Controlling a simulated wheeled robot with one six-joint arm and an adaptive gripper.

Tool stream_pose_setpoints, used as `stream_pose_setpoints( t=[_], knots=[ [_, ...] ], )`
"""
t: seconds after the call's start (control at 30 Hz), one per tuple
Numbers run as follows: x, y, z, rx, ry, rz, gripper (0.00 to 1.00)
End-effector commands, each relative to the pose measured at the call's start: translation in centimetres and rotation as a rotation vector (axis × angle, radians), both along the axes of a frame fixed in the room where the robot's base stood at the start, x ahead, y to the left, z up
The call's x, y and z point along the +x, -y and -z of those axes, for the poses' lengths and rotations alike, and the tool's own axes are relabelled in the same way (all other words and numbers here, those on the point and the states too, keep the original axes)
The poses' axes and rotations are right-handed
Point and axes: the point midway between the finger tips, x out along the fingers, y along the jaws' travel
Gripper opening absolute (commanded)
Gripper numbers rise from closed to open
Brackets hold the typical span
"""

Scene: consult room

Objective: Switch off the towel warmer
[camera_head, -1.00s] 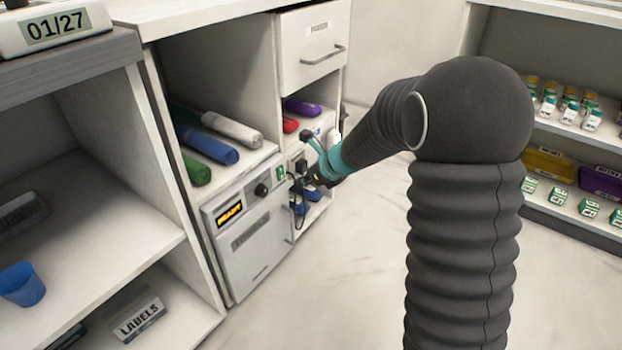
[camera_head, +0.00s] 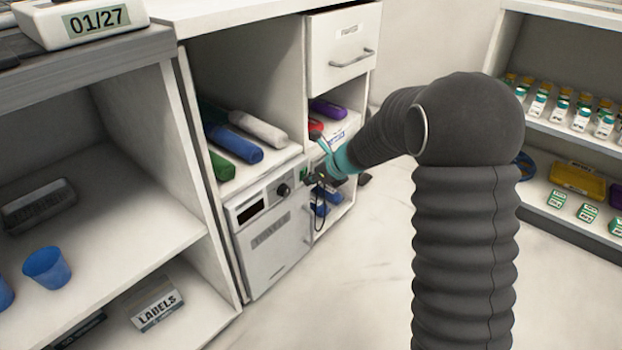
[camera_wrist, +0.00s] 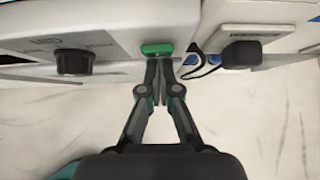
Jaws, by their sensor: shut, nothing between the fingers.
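The towel warmer (camera_head: 272,256) is the white box low in the cabinet, with a black knob (camera_head: 283,190). Its display (camera_head: 251,211) is dark. Its green switch (camera_wrist: 157,48) shows in the wrist view at the panel's right end, right of the knob (camera_wrist: 73,61). My gripper (camera_wrist: 166,72) is shut and empty, its fingertips just below the switch in that view and touching it or very close. In the head view my arm hides part of the gripper, near the warmer's upper right corner.
A black plug with a cord (camera_wrist: 240,54) is right of the switch. Rolled towels, one blue (camera_head: 236,146), lie above the warmer. A drawer (camera_head: 343,50) is above the right compartments. Open floor lies in front.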

Motion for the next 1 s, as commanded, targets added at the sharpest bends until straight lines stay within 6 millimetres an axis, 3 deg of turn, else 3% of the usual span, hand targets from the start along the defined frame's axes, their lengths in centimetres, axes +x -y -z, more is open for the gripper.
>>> stream_pose_setpoints(
  t=[0.6, 1.0],
  knots=[
    [0.0, -0.1, -1.9, 0.002, 0.003, -0.001, 0.00],
    [0.0, -0.1, -2.0, 0.003, 0.005, -0.002, 0.00]
  ],
)
